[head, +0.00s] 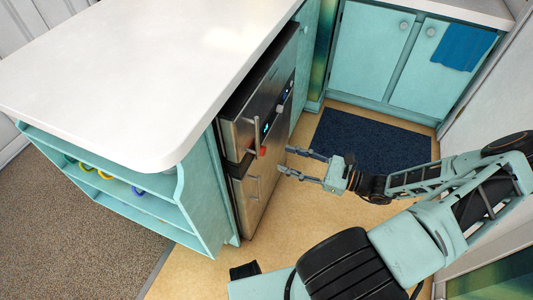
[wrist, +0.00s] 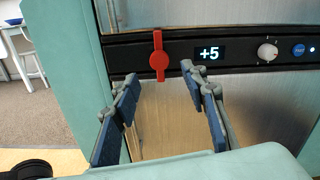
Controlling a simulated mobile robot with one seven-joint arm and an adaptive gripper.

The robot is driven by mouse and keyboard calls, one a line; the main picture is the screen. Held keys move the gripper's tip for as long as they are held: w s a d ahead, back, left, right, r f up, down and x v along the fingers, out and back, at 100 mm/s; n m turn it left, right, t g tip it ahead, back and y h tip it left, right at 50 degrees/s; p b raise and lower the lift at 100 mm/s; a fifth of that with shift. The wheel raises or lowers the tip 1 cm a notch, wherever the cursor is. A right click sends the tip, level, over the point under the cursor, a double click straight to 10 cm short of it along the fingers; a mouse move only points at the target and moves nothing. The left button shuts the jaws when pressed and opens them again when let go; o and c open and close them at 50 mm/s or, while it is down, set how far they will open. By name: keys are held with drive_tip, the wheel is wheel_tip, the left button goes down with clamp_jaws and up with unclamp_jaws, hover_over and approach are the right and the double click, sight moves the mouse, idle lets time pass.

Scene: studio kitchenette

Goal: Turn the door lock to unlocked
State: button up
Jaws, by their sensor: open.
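The door lock appears to be the red lever (wrist: 158,61) on the black control strip of a steel-fronted appliance. It has a round hub and stands upright, its long arm pointing up. In the head view it is a small red spot (head: 262,151) on the appliance front. My gripper (head: 286,160) is open and empty, in front of the appliance and pointing at it. In the wrist view my gripper (wrist: 160,74) has its blue-padded fingers spread to either side below the lever, and they appear apart from it. No lock markings are readable.
Right of the lever are a display (wrist: 209,53) reading +5, a white knob (wrist: 267,51) and a blue button (wrist: 298,49). A vertical handle (head: 255,133) stands out from the appliance. A white countertop (head: 150,70) overhangs it. The floor around the dark mat (head: 365,140) is clear.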

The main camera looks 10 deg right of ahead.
sight(265, 152)
drive_tip(key=x, duration=0.7)
drive_tip(key=shift+w+a+b, duration=0.2)
drive_tip(key=shift+a+b, duration=0.05)
drive_tip(key=shift+b, duration=0.15)
drive_tip(key=shift+c, duration=0.4)
clamp_jaws()
